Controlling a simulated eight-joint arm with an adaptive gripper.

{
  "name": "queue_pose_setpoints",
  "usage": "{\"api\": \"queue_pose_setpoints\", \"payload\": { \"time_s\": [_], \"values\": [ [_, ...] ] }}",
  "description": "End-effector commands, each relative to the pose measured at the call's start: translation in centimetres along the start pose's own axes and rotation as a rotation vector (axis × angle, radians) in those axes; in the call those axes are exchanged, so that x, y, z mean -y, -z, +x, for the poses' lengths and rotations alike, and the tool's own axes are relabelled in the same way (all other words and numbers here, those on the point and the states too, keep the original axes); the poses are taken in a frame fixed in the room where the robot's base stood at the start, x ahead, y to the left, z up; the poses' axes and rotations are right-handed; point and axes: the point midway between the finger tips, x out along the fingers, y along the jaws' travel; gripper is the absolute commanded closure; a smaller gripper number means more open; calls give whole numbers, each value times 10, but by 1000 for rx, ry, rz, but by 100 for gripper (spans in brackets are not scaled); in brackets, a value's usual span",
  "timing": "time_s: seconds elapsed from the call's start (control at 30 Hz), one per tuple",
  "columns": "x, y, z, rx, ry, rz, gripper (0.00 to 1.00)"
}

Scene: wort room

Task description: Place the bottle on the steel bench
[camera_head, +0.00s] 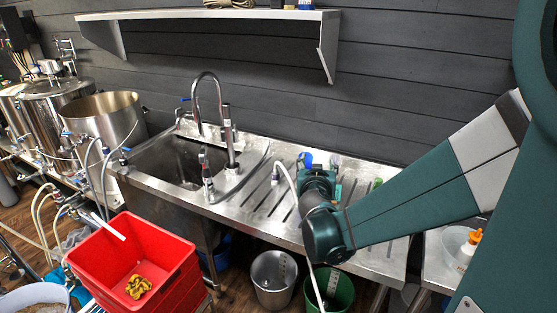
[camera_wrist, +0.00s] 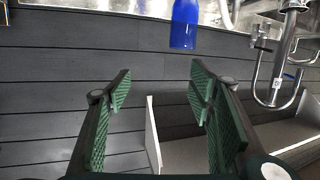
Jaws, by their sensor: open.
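In the wrist view, which is upside down, a blue bottle (camera_wrist: 185,25) shows at the top, cut by the edge. It is beyond and apart from my open fingers. My gripper (camera_wrist: 160,83) is open with nothing between its green pads; the grey wall shows through the gap. In the head view my wrist hangs over the steel bench (camera_head: 258,217) at its ribbed drainer, and the fingers cannot be made out. A blue patch (camera_head: 305,159) shows behind my wrist there; I cannot tell if it is the bottle.
A sink (camera_head: 178,165) with a tall faucet (camera_head: 207,76) is at left on the bench. A wall shelf (camera_head: 200,15) is above. A green item (camera_head: 378,183) stands right of my wrist. A red crate (camera_head: 170,262), a steel bucket (camera_head: 262,291) and a green bucket (camera_head: 342,291) are below.

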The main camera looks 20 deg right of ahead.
Motion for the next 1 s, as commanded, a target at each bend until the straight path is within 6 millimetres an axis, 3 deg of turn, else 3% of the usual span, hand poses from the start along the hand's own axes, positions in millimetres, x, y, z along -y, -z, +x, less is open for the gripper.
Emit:
{"api": "queue_pose_setpoints", "payload": {
  "time_s": [0.47,1.0],
  "values": [
    [16,-20,50,-132,48,20,47],
    [37,-66,84,-215,135,24,47]
  ]
}}
